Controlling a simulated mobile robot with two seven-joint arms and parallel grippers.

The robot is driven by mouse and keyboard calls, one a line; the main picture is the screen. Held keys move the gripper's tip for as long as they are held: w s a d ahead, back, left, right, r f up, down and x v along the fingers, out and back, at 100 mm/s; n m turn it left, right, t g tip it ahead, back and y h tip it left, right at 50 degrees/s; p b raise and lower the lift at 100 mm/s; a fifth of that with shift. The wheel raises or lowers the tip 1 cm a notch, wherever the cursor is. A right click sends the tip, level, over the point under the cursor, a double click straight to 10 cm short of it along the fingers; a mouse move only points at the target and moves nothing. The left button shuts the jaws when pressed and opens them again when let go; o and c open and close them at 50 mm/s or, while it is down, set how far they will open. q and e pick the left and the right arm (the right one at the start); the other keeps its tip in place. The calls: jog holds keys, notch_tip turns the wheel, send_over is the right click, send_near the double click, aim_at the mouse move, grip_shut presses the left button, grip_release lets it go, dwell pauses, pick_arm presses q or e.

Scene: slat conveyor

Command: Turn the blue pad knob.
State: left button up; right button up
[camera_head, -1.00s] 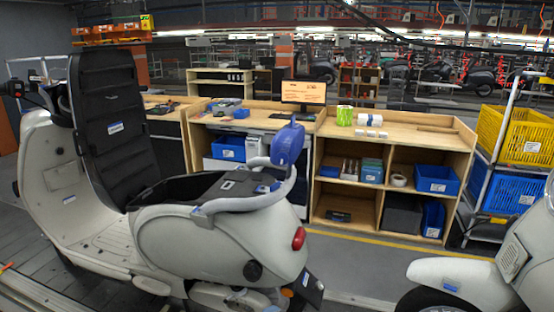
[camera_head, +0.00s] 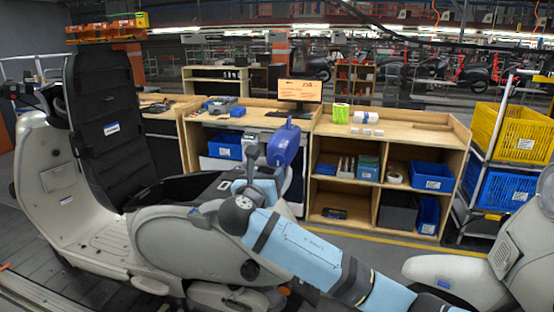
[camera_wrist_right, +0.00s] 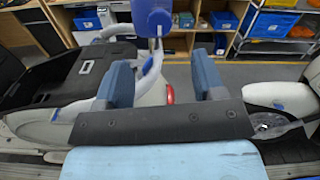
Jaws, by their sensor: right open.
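The blue pad knob (camera_head: 284,147) stands at the rear of the white scooter, on top of the pale grab rail; it also shows at the top of the right wrist view (camera_wrist_right: 152,18). My right gripper (camera_head: 250,160) is at the scooter's tail, just left of and below the pad in the head view. In the right wrist view its two blue-grey fingers (camera_wrist_right: 162,75) are wide apart with nothing between them touching, and the pad lies beyond them. The grab rail is partly hidden by my right arm in the head view. My left gripper is not in view.
The white scooter (camera_head: 180,240) has its black seat (camera_head: 105,125) raised. Another pale scooter (camera_head: 450,270) stands at the right. Behind are a wooden shelf (camera_head: 405,140) and a rack with a yellow crate (camera_head: 518,133). Floor is open between scooter and shelf.

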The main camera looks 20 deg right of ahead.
aim_at(278, 160)
jog(key=p+x, duration=0.2)
jog(key=x, duration=0.7)
jog(key=shift+w+d, duration=0.25)
jog(key=shift+c, duration=0.4)
jog(key=c, duration=0.8)
jog(key=shift+c, duration=0.2)
